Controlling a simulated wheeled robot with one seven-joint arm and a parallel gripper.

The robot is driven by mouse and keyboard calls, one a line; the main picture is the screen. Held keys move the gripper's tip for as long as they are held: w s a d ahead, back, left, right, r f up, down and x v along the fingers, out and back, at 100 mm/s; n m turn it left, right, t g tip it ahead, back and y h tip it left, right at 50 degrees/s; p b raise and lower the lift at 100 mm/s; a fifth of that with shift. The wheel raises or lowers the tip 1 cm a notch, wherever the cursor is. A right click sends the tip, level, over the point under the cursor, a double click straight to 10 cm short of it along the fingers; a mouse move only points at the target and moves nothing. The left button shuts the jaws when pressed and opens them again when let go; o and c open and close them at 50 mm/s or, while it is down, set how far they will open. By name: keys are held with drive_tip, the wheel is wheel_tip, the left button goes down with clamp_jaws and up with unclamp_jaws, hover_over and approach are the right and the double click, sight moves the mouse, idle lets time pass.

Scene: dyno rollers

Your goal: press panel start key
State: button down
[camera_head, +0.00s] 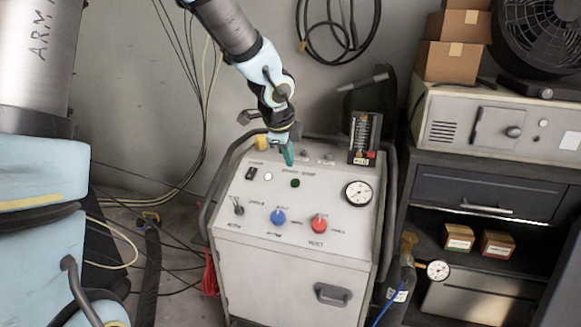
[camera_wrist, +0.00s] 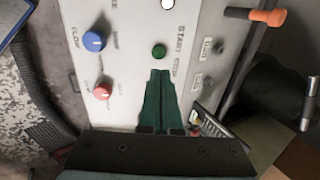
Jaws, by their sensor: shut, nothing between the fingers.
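The green start key (camera_head: 295,183) is a small round button on the light grey sloped panel (camera_head: 335,205) of a wheeled-cabinet-like console. In the wrist view the green key (camera_wrist: 159,51) sits beside printed lettering that reads START. My gripper (camera_head: 288,158) has green fingers held together, empty, above the back part of the panel. In the wrist view the closed fingertips (camera_wrist: 160,73) appear just short of the key, with a small gap in the picture. I cannot tell their height above the panel. The key is fully visible in both views.
A dark meter unit (camera_head: 365,138) stands at the panel's back right. Dark side rails flank the console.

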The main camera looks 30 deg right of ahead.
drive_tip(key=shift+p+v, duration=0.3)
drive_tip(key=shift+v, duration=1.85)
drive_tip(key=a+f+n+y, duration=0.35)
drive_tip(key=a+n, duration=0.85)
drive_tip(key=a, duration=0.7)
drive_tip(key=s+a+f+n+g, duration=0.1)
drive_tip(key=s+a+n, duration=0.2)
drive_tip(key=a+n, duration=0.3)
drive_tip(key=s+a+f+n+g, duration=0.1)
drive_tip(key=s+a+n, duration=0.3)
drive_tip(key=a+n, duration=0.3)
drive_tip(key=a, duration=0.3)
drive_tip(key=shift+f+n+g, duration=0.25)
drive_tip(key=shift+n+g, duration=0.05)
drive_tip(key=shift+s, duration=0.1)
